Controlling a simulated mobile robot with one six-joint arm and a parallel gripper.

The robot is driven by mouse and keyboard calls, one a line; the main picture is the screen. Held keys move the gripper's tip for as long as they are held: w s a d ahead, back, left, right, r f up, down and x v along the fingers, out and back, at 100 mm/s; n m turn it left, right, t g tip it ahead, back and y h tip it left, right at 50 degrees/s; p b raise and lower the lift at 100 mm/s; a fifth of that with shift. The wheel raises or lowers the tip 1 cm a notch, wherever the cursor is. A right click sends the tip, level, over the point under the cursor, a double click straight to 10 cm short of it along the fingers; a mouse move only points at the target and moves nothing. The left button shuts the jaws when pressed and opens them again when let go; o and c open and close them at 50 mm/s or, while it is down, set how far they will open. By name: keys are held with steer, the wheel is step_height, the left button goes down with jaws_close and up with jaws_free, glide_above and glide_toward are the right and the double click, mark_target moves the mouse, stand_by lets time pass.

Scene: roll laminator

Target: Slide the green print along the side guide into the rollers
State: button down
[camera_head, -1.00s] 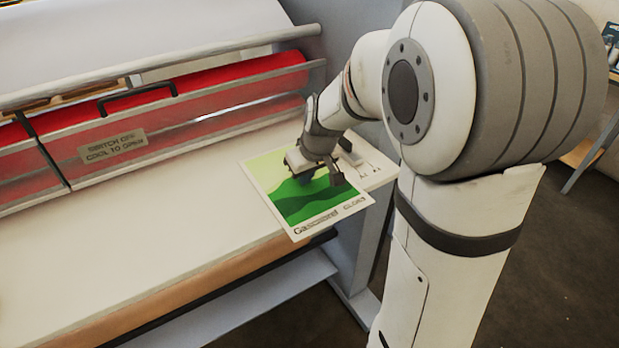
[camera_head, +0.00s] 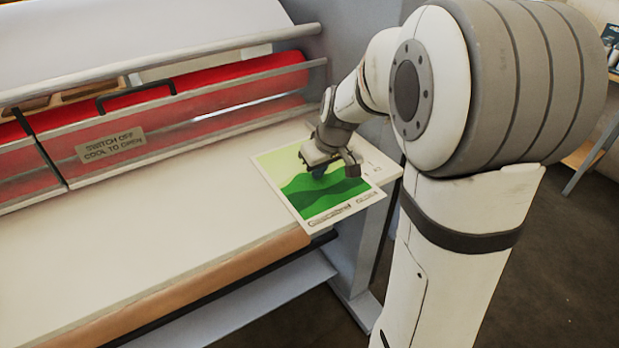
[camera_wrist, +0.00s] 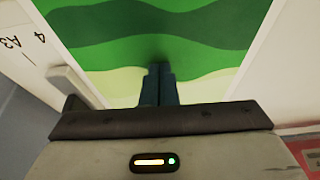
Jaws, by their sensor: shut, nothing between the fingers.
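The green print (camera_head: 318,189) lies flat on the laminator's feed table, near its right end, with its front corner past the table's front edge. My gripper (camera_head: 320,170) is shut, with its fingertips down on or just above the print. In the wrist view the closed fingers (camera_wrist: 160,75) are over the print (camera_wrist: 110,45), near its pale green band. The side guide (camera_wrist: 72,84) is a small light bar close to the print's edge, beside the printed A3 mark. The red rollers (camera_head: 230,75) sit behind a clear guard at the back of the table.
The guard has a black handle (camera_head: 136,97) and a label reading "SWITCH OFF COOL TO OPEN" (camera_head: 111,145). The feed table (camera_head: 150,225) is clear to the left of the print. A grey side frame (camera_head: 350,55) stands at the right.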

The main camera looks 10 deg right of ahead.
mark_target(294, 150)
steer(key=shift+f, duration=0.1)
steer(key=shift+w+a, duration=0.25)
steer(key=shift+w, duration=0.75)
steer(key=shift+w+a, duration=0.2)
steer(key=shift+w, duration=0.75)
steer(key=shift+w, duration=0.1)
steer(key=shift+w+a, duration=0.1)
steer(key=shift+w, duration=0.1)
steer(key=shift+w+a+p, duration=0.2)
steer(key=shift+w, duration=0.6)
steer(key=shift+w+a+p, duration=0.2)
steer(key=shift+w, duration=0.6)
steer(key=shift+w+a+p, duration=0.25)
steer(key=shift+w, duration=0.75)
steer(key=shift+w+a+p, duration=0.2)
steer(key=shift+w+a, duration=0.05)
steer(key=shift+w, duration=0.7)
